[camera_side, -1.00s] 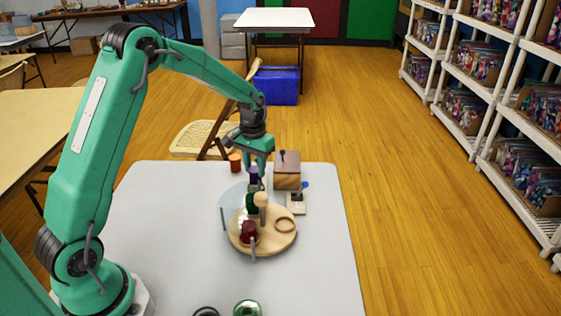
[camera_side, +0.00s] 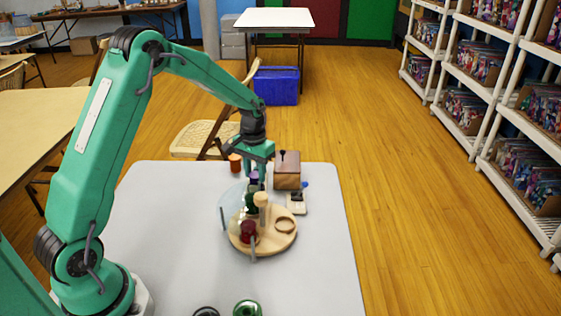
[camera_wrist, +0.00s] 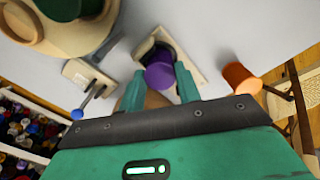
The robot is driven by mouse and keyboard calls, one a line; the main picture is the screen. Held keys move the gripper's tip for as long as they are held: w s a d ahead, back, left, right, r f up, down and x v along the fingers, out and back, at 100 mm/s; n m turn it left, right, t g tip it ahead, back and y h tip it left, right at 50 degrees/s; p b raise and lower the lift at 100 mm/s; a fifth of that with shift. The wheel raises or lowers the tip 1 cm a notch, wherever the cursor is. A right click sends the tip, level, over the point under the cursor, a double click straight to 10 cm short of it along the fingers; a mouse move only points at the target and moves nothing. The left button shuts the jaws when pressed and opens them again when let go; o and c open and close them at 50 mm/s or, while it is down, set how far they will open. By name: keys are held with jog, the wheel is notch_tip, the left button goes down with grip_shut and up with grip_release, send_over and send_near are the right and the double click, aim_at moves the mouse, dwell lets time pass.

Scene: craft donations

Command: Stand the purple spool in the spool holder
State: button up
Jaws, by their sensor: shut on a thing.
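My gripper (camera_side: 256,172) is shut on the purple spool (camera_wrist: 160,74), with one finger on each side of it. The spool looks about upright in the side view (camera_side: 254,176). Directly under and beside it in the wrist view is a small cream base (camera_wrist: 187,55) with a dark round part, which looks like the spool holder. The spool covers part of the base. I cannot tell whether the spool's lower end is inside it or just above. In the side view, the green spool and a clear panel hide that spot.
A round wooden stand (camera_side: 284,241) with a dark red spool (camera_side: 249,231), a green spool (camera_side: 251,201) and a peg stands in front. A wooden box (camera_side: 287,177) is close behind right, a small blue-knobbed device (camera_side: 297,206) to the right, an orange spool (camera_wrist: 241,78) behind left.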

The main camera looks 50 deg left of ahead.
dwell(0.3)
jog(key=o, duration=0.9)
jog(key=shift+r, duration=0.1)
jog(key=shift+r, duration=3.6)
